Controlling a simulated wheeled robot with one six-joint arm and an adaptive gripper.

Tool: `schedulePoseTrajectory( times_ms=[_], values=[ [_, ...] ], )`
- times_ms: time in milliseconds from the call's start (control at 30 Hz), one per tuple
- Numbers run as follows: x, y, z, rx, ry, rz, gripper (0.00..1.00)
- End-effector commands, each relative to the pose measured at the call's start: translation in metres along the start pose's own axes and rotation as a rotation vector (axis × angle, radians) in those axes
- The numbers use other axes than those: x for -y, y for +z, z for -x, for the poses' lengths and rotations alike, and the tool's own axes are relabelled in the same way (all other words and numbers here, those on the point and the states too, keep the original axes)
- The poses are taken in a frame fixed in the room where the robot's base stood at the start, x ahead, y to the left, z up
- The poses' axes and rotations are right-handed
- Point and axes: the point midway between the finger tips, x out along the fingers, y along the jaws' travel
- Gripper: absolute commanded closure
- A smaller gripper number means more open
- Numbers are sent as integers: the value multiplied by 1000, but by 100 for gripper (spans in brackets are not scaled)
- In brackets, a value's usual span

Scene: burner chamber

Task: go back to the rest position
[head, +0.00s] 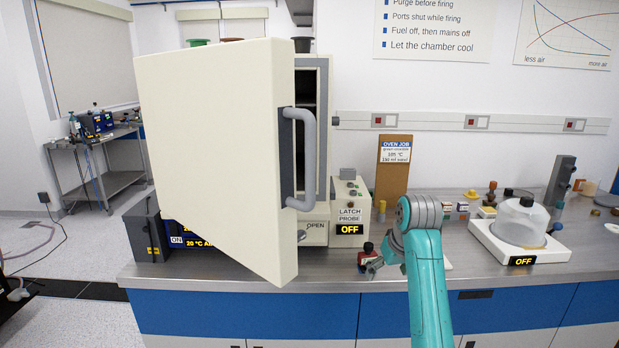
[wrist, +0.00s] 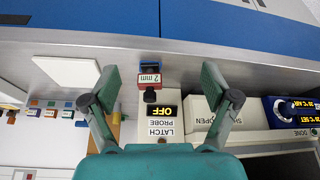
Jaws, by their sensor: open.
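My teal arm (head: 425,285) reaches over the bench from the lower right in the head view. My gripper (head: 372,267) is at the bench front, partly hidden by the arm. In the wrist view my gripper (wrist: 158,78) has its two fingers spread wide, with nothing held between them. A small red-and-blue piece marked "2 mm" (wrist: 150,78) shows between the fingers in that view. It stands close by the gripper in the head view (head: 367,248); I cannot tell whether they touch.
The oven door (head: 215,150) stands wide open toward me, its grey handle (head: 305,160) left of my arm. The latch probe box (head: 349,215) reads OFF. A white device with a clear dome (head: 520,225) stands right. A brown job board (head: 393,175) is behind.

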Motion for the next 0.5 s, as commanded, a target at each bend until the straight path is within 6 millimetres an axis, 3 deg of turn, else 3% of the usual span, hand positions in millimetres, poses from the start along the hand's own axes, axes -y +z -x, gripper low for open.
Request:
schedulePoseTrajectory(
  times_ms=[500],
  values=[
    [5,42,-65,-57,13,-20,14]
  ],
)
